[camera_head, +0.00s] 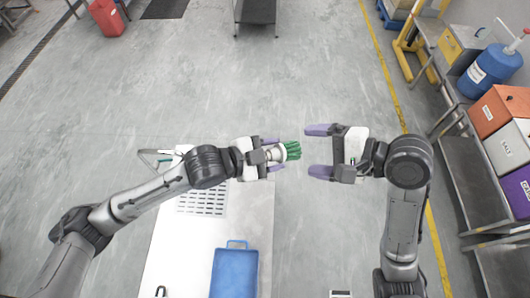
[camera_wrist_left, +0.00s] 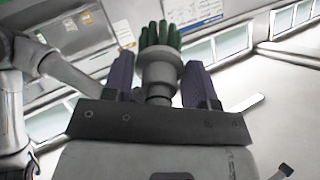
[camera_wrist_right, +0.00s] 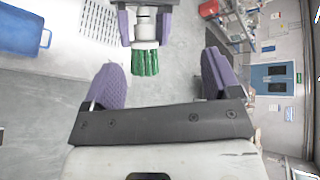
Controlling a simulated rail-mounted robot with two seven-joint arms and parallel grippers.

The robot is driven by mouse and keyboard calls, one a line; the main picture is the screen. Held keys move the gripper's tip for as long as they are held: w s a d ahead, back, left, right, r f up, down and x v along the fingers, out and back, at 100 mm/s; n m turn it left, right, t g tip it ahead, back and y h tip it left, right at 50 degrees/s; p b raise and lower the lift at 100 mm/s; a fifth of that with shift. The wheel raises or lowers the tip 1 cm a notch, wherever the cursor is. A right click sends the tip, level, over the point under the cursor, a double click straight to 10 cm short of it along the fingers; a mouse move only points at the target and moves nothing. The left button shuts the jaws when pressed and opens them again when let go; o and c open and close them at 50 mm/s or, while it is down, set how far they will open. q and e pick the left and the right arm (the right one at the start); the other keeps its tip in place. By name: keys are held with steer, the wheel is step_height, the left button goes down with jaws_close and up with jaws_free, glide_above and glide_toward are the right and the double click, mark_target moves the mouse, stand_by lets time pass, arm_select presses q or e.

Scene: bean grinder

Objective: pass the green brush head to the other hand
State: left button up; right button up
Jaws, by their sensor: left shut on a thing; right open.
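The green brush head (camera_head: 291,150) has green bristles on a pale round base. My left gripper (camera_head: 272,154) is shut on its base, and the bristles point right toward my right gripper. In the left wrist view the brush head (camera_wrist_left: 160,62) stands between the purple fingers of my left gripper (camera_wrist_left: 160,85). My right gripper (camera_head: 320,151) is open and empty, its purple fingers facing the bristles across a small gap. In the right wrist view the brush head (camera_wrist_right: 145,60) is ahead of the open fingers of my right gripper (camera_wrist_right: 165,75), slightly left of their middle, and not between them.
A white table (camera_head: 180,255) with a blue container (camera_head: 235,272) and a slotted grate (camera_head: 203,203) lies below the left arm. At right a metal shelf (camera_head: 466,170) holds a blue drum (camera_head: 490,70) and several bins. The floor between is open.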

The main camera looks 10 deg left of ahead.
mark_target(301, 156)
steer(key=s+d+f+n+h, duration=0.35)
steer(key=d+f, duration=0.25)
steer(key=f, duration=0.4)
step_height(301, 156, up, 5)
steer(key=w+a+n+t+y, duration=0.15)
steer(key=n+t, duration=0.35)
steer(key=n, duration=2.3)
steer(key=x, duration=1.2)
steer(key=shift+w+f, duration=0.2)
steer(key=shift+f, duration=0.2)
